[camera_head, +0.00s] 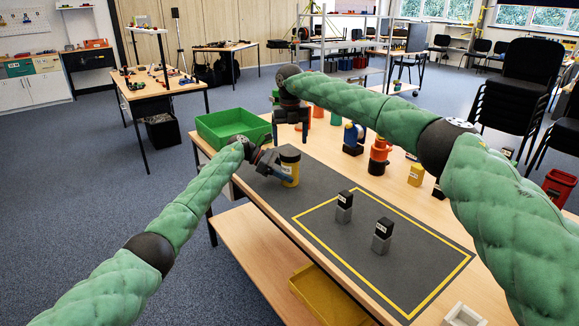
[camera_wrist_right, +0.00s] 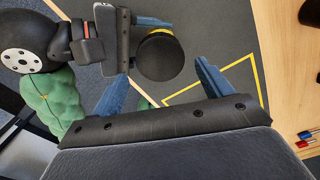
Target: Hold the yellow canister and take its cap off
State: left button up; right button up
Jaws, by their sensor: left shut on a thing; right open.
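The yellow canister (camera_head: 291,173) stands upright on the dark mat, with its black cap (camera_head: 290,154) on top. My left gripper (camera_head: 279,172) is shut on the canister's body from the left. In the right wrist view, the round cap (camera_wrist_right: 160,57) hides most of the canister, and the left gripper's blue fingers (camera_wrist_right: 153,24) reach around it. My right gripper (camera_head: 290,135) points down over the canister. It is open and empty. In its wrist view, the two blue fingertips (camera_wrist_right: 157,72) are spread to either side of the cap, which appears apart from them.
A green bin (camera_head: 232,127) stands behind left. An orange bottle (camera_head: 379,155) and other containers stand at the back. A yellow bin (camera_head: 326,300) is on the lower shelf.

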aim_at(290, 152)
notch_tip(290, 152, down, 5)
jog(key=shift+r+n, duration=0.15)
jog(key=shift+n, duration=0.75)
jog(key=n, duration=1)
jog(key=shift+n, duration=0.4)
jog(key=m, duration=1.2)
jog(key=shift+m, duration=0.3)
